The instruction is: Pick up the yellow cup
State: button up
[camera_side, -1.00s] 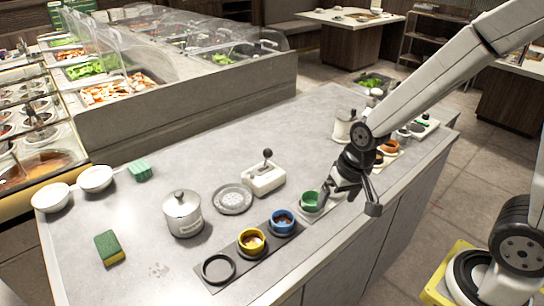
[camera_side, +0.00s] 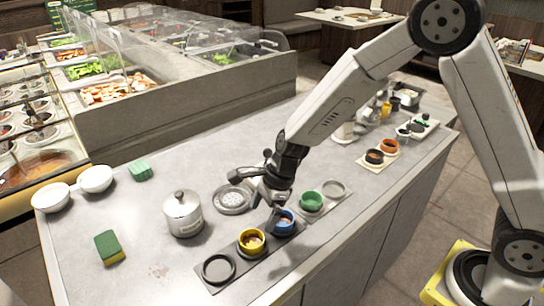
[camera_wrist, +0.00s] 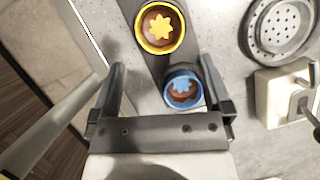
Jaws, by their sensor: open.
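The yellow cup (camera_side: 251,243) sits upright in the middle well of a dark tray (camera_side: 240,265) near the counter's front edge, with brown sauce inside. In the wrist view the yellow cup (camera_wrist: 160,27) shows a yellow star shape inside and lies ahead of the fingers. My gripper (camera_side: 258,192) is open and empty, above and to the right of the yellow cup, close over the blue cup (camera_side: 283,224). In the wrist view the blue cup (camera_wrist: 182,89) lies between the open fingers of my gripper (camera_wrist: 162,75), apparently below them.
An empty well (camera_side: 218,269) is left of the yellow cup. A green cup (camera_side: 311,201) stands to the right. A lidded metal pot (camera_side: 183,213), a perforated round dish (camera_side: 232,199) and a sponge (camera_side: 109,247) stand behind or left.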

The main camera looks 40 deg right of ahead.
aim_at(254, 245)
jog(key=shift+x, duration=1.35)
jog(key=shift+x, duration=2.6)
jog(key=c, duration=1)
jog(key=shift+o, duration=0.2)
jog(key=shift+r, duration=0.2)
